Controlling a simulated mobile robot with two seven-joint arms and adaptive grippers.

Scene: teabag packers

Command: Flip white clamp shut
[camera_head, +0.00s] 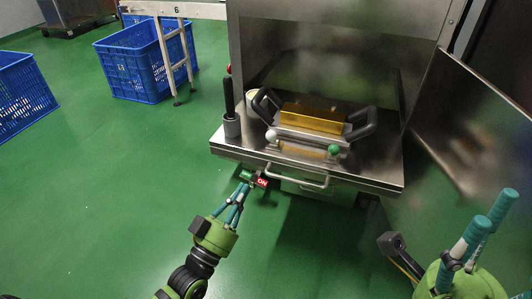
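The white clamp appears as a white round knob (270,135) at the left front of a metal device with a gold block (313,118) on top. Whether the clamp stands open or shut is too small to tell. A green knob (334,150) sits at the device's right front. My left gripper (243,186) is below the bench's front edge, left of the bar handle and apart from the white knob. Its teal fingers come close together at the tips, with nothing visible between them. My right gripper (496,208) is at the lower right, its fingers apart and empty, far from the device.
The device stands on a steel bench (375,172) with a bar handle (297,176) at its front. A red ON switch (262,182) is beside the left fingertips. A dark-handled tool stands in a grey cup (232,126). Blue crates (130,66) stand on open green floor.

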